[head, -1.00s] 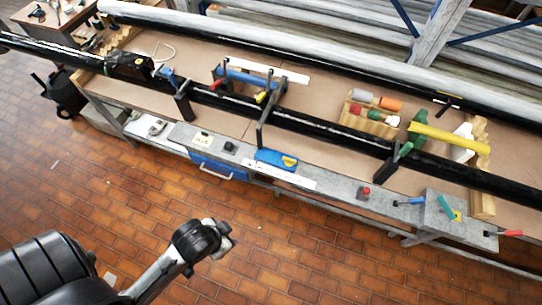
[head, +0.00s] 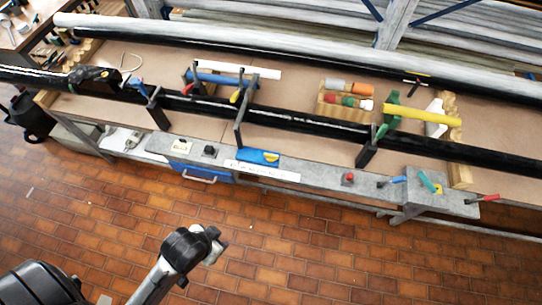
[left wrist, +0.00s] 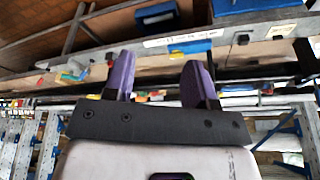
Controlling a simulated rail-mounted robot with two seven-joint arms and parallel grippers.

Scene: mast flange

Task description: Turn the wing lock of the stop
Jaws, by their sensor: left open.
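I cannot tell for sure which fitting is the stop with the wing lock. Upright dark brackets stand along the black tube (head: 300,124) on the bench: one with a blue lever (head: 137,84) at left, one with a yellow lever (head: 235,96) in the middle, and one with a green lever (head: 381,131) at right. A blue block with a yellow piece (head: 257,157) is at the front edge. My left gripper (head: 214,246) is over the floor, well short of the bench. In the left wrist view its two purple fingers (left wrist: 160,78) are apart with nothing between. My right gripper is not in view.
The bench (head: 290,85) runs across the view. A wooden rack (head: 345,102) holds coloured cylinders. A grey box with a teal lever (head: 428,182) and a red button (head: 348,178) are along the front. The tiled floor (head: 300,245) before the bench is clear.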

